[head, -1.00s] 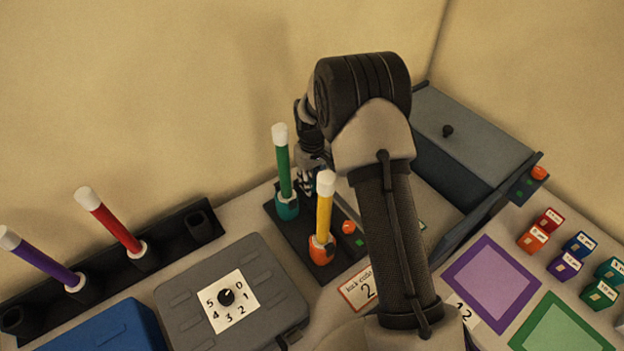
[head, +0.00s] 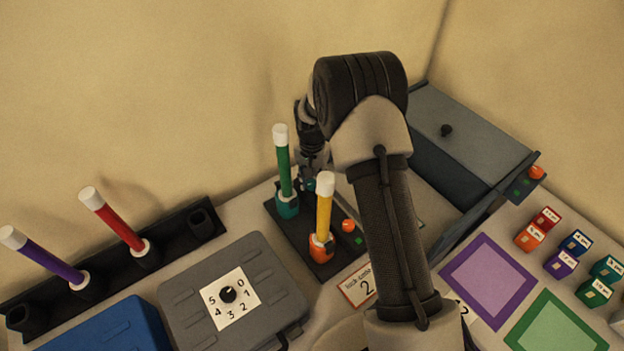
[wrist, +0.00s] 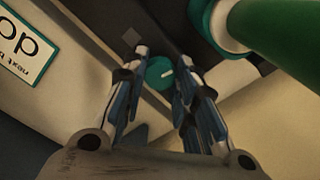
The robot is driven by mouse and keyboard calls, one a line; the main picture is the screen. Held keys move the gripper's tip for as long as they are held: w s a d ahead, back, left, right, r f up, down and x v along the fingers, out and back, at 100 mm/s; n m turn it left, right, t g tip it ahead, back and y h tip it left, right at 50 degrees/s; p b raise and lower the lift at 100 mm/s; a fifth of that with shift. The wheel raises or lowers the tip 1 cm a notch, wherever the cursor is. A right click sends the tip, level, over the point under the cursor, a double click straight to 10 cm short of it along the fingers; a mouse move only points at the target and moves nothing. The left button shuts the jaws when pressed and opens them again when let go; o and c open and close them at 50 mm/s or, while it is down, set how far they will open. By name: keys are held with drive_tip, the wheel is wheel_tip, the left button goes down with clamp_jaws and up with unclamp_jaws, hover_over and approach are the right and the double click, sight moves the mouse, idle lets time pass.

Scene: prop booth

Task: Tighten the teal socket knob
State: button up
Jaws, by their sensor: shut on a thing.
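The teal socket (head: 288,207) stands on a dark base plate (head: 285,238) in the head view, with a green stick (head: 283,165) with a white top upright in it. In the wrist view the teal socket (wrist: 207,20) and the green stick (wrist: 262,20) show at the upper right. The round teal knob (wrist: 160,73) with a pale line mark sits between my fingertips in the wrist view. My gripper (wrist: 161,80) is shut on the knob, one finger on each side. In the head view my gripper (head: 311,180) is partly hidden behind the sticks.
An orange socket (head: 321,247) with a yellow stick (head: 324,210) stands close in front. A grey box with a dial (head: 228,294) is at left, a grey lidded bin (head: 465,140) at right.

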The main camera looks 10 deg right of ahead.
sight(312, 183)
drive_tip(key=shift+m, duration=1.2)
drive_tip(key=o, duration=1.1)
wheel_tip(312, 183, up, 12)
